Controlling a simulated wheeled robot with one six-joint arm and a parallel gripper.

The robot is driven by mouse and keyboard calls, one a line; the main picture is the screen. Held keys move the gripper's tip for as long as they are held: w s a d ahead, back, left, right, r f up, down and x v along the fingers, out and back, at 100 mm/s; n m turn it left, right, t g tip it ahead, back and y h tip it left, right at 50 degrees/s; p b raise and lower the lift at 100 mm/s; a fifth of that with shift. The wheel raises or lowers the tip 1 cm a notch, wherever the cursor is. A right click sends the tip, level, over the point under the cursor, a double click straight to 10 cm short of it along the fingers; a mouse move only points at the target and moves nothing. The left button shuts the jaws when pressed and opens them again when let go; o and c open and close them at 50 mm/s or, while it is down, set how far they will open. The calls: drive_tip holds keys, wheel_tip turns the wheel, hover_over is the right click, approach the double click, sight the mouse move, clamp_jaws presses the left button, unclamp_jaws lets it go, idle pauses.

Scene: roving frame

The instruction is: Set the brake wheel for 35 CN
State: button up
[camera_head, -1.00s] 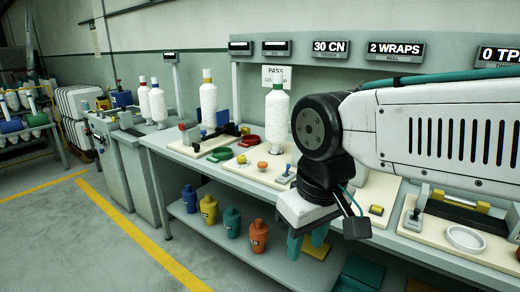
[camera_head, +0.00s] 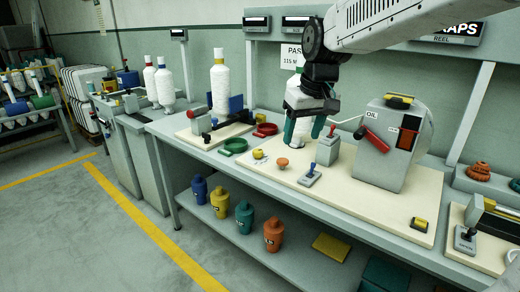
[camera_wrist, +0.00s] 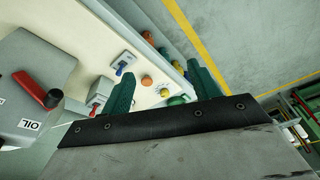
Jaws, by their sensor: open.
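My gripper (camera_head: 303,136) is open and empty, its green fingers pointing down above the cream board (camera_head: 370,215) on the bench. It also shows in the wrist view (camera_wrist: 161,78). I cannot tell for certain which part is the brake wheel. An orange round knob (camera_head: 282,163) and a yellow knob (camera_head: 258,154) stand on the board just left of the gripper; between the fingers in the wrist view are the orange knob (camera_wrist: 147,80) and the yellow knob (camera_wrist: 164,92). Neither is touched as far as I see. My arm hides the CN display.
A grey OIL box (camera_head: 385,150) with a red lever (camera_head: 373,143) stands right of the gripper. A blue-tipped toggle (camera_head: 310,175) and a grey lever box (camera_head: 328,149) are close by. White thread cones (camera_head: 220,95) stand left. The aisle floor is clear.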

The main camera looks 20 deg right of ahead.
drive_tip(key=w+f+n, duration=0.1)
drive_tip(key=w+f, duration=0.1)
drive_tip(key=w, duration=0.6)
drive_tip(key=w+f, duration=0.3)
drive_tip(key=w, duration=0.5)
drive_tip(key=t, duration=0.1)
approach(258, 151)
drive_tip(key=shift+n+t+y, duration=0.3)
drive_tip(key=shift+n, duration=0.1)
drive_tip(key=x, duration=0.8)
drive_tip(key=shift+d+f, duration=0.25)
drive_tip(key=shift+f, duration=0.2)
drive_tip(key=c, duration=1)
